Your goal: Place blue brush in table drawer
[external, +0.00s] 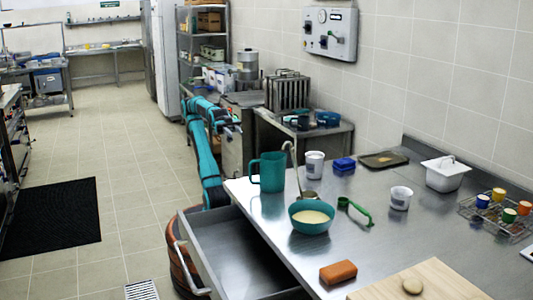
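The table drawer (222,239) is pulled open at the left front of the steel table, and the part of its inside that shows looks empty. A small blue block-like thing (344,164) lies on the table near the back, right of a white tub; it may be the blue brush, but bristles cannot be made out. My teal arm rises left of the table. My gripper (234,127) is at its far end, near the back counter, well away from the blue thing and the drawer. Its fingers are too small to tell open from shut.
A teal mug (268,172), a teal bowl (311,217), a green-handled tool (355,210) and white tubs (314,165) crowd the table's left half. An orange-brown block (338,272) and a wooden board (440,284) are at the front. Bare steel shows around the middle.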

